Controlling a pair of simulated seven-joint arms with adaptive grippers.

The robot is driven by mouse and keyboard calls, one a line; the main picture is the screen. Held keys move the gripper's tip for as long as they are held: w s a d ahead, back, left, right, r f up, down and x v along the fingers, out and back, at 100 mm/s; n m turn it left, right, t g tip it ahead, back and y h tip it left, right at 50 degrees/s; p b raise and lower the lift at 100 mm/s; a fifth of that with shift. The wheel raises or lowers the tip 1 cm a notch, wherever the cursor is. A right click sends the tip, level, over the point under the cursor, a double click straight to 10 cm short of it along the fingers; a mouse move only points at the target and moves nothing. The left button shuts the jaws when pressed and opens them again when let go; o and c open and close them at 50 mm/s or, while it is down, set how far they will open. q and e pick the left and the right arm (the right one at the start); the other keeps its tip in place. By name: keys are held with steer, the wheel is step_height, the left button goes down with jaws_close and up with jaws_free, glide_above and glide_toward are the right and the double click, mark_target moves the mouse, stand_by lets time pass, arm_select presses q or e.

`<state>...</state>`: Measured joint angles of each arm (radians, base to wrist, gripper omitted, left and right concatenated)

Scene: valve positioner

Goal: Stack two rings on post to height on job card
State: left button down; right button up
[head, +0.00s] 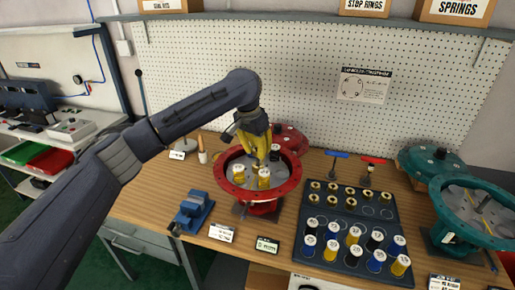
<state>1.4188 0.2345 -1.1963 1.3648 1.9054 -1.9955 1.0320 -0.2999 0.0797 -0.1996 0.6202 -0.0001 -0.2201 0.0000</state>
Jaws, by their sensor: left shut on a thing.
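My left gripper (262,160), with yellow fingers, reaches down into the red round housing (229,188). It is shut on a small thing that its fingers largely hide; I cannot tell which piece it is. Yellow pieces with pale tops stand inside the housing, one at the front (264,178) and one to its left (238,170). Another pale-topped piece (274,153) shows right beside the fingertips. The post is not clearly made out. A printed sheet (364,85) hangs on the pegboard; its text is too small to read. My right gripper is not in view.
A dark tray (335,268) right of the housing holds several numbered white-topped yellow, blue and black cylinders, with small brass rings behind. A teal housing (440,238) stands at the far right. A blue vise (194,212) and small cards (221,232) sit in front.

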arm_select(q)
steer(key=shift+f, duration=2.05)
steer(key=c, duration=1.1)
jaws_free()
steer(key=v, duration=1.2)
